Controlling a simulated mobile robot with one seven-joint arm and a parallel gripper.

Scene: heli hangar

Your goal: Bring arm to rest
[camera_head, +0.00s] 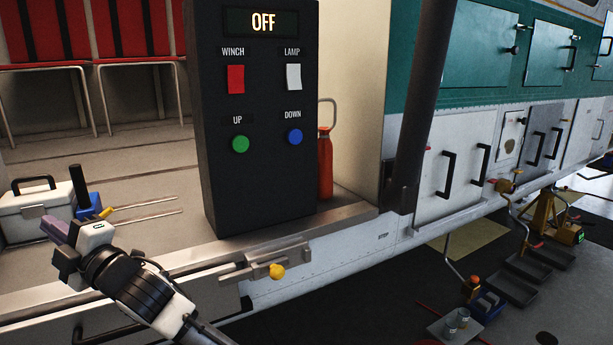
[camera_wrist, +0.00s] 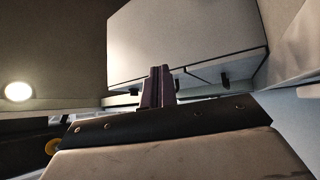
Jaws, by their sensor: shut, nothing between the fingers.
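My gripper (camera_head: 47,224) is at the lower left of the head view, with my dark and white arm reaching up to it from the bottom edge. It is in front of the open cabin doorway, near the white case. Its dark purple fingers lie together and hold nothing. In the wrist view the closed fingers (camera_wrist: 158,82) point up in front of a pale box-like cabinet (camera_wrist: 185,45).
A dark control box (camera_head: 265,180) reading OFF stands on the cabin floor, with a red bottle (camera_head: 325,165) behind it. A white case (camera_head: 22,212) and a blue object (camera_head: 86,187) sit near my gripper. A yellow knob (camera_head: 277,271) is on the sill rail.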

